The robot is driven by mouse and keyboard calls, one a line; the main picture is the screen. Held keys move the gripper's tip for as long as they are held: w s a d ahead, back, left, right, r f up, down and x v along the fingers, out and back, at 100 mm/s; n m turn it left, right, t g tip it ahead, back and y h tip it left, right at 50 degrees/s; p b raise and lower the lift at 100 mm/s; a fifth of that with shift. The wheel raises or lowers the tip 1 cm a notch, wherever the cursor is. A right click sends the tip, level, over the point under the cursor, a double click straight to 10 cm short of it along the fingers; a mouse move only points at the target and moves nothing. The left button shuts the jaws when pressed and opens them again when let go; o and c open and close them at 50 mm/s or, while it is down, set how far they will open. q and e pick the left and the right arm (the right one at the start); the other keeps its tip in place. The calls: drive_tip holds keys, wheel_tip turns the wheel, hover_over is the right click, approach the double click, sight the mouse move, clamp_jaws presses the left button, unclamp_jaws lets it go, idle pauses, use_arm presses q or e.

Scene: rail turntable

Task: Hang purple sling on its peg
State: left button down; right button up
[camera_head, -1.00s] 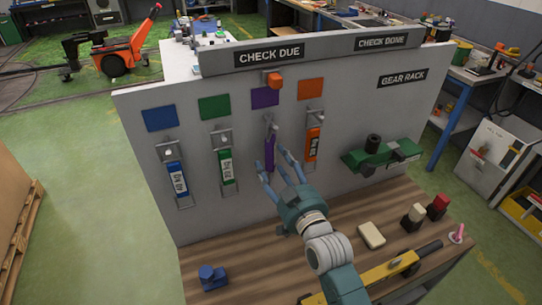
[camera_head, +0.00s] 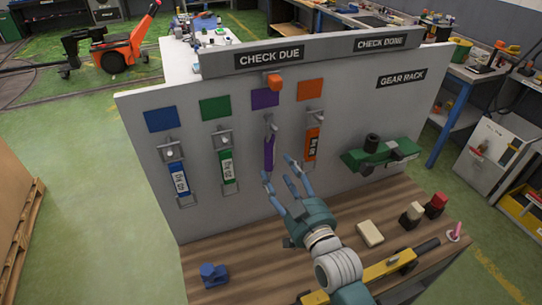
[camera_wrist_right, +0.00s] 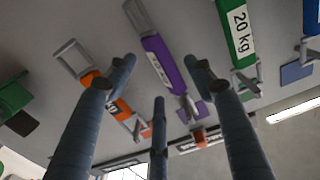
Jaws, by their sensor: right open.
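The purple sling (camera_head: 269,152) hangs upright below the purple square (camera_head: 265,98) on the board, on its peg (camera_head: 271,127). It also shows in the right wrist view (camera_wrist_right: 163,62), with its metal fittings at both ends. My right gripper (camera_head: 281,172) is open and empty, just in front of and below the sling, with its fingers pointing at the board. In the right wrist view the fingers (camera_wrist_right: 160,85) are spread apart and the sling lies beyond them, apparently untouched. My left gripper is not in view.
Blue (camera_head: 178,178), green (camera_head: 227,165) and orange (camera_head: 312,144) slings hang beside the purple one. A green clamp-like tool (camera_head: 380,153) is mounted at right. The wooden bench (camera_head: 250,262) holds a blue item (camera_head: 213,275), a cream block (camera_head: 369,233) and a yellow bar (camera_head: 390,265).

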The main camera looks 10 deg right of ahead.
drive_tip(key=shift+s+d+p, duration=0.15)
drive_tip(key=shift+s+p, duration=0.1)
drive_tip(key=shift+s, duration=0.55)
drive_tip(key=shift+s+d+p, duration=0.15)
drive_tip(key=shift+s+p, duration=0.1)
drive_tip(key=shift+s, duration=0.55)
drive_tip(key=shift+f, duration=0.1)
